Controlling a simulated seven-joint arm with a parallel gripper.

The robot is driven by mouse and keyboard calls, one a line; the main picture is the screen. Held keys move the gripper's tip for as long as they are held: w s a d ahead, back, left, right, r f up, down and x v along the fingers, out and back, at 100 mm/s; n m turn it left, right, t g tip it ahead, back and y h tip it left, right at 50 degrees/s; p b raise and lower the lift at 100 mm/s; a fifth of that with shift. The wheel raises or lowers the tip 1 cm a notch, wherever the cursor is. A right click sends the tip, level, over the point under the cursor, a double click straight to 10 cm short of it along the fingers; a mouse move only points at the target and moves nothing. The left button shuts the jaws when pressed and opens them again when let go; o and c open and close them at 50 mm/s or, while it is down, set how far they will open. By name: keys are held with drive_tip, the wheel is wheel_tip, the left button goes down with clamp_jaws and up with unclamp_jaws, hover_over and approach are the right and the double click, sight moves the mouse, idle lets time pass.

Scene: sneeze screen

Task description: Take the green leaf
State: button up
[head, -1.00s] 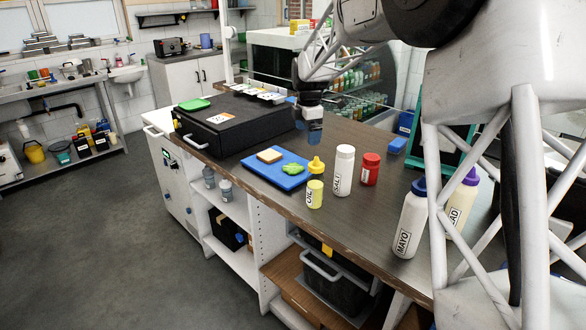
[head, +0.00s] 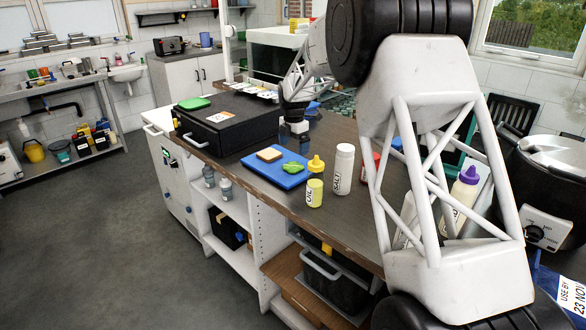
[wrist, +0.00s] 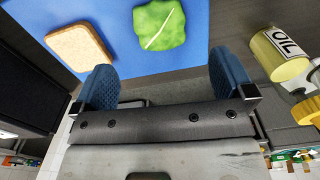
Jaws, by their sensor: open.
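The green leaf (head: 291,168) lies on the blue board (head: 262,172), next to a slice of bread (head: 269,154). In the wrist view the leaf (wrist: 159,24) is at the top, just beyond and between my fingertips, with the bread (wrist: 78,46) to its left on the blue board (wrist: 110,15). My gripper (wrist: 165,80) has its two blue fingers spread apart with nothing between them. In the head view my gripper (head: 295,138) hangs above the counter, just behind and above the board, apart from the leaf.
A yellow oil bottle (head: 315,183) and a white salt bottle (head: 343,170) stand right of the board; the oil bottle (wrist: 279,55) is also right in the wrist view. A black box (head: 225,125) stands left of the board. My arm partly hides a red container and other bottles.

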sight(293, 165)
drive_tip(key=shift+f, duration=1.3)
drive_tip(key=shift+a+f, duration=0.15)
drive_tip(key=shift+f, duration=2.45)
drive_tip(key=c, duration=0.9)
drive_tip(key=shift+r, duration=0.15)
drive_tip(key=shift+r, duration=4.9)
